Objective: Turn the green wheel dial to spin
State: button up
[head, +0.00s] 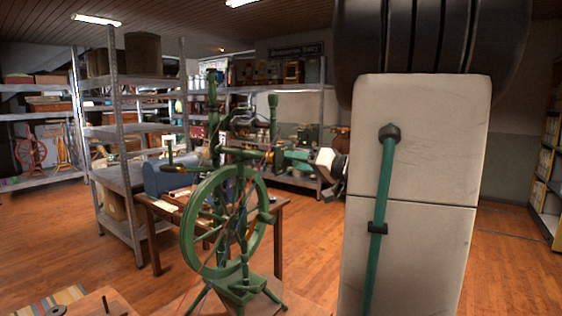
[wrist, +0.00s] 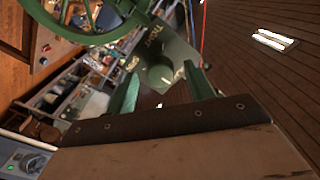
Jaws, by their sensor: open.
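The green wheel (head: 188,230) stands upright on a green spinning-wheel frame (head: 240,287) near the middle of the head view. Its spokes and rim are visible, and red and blue cords run across it. In the wrist view part of the wheel (wrist: 75,35) shows at the top left. My gripper (head: 290,157) is at the upper right of the wheel, near the frame's upper parts; its exact gap is hard to judge. In the wrist view my gripper (wrist: 162,82) has its two green fingers apart, with a green part of the frame beyond them. I see nothing held.
A wooden table (head: 280,203) with a blue-grey box (head: 168,178) stands behind the wheel. Metal shelves (head: 118,150) stand at the left and back. My pale arm covers the right middle of the head view. Open wooden floor lies at the left and right.

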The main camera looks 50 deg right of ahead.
jog(key=shift+w+a, duration=0.2)
jog(key=shift+w, duration=1.9)
jog(key=c, duration=1)
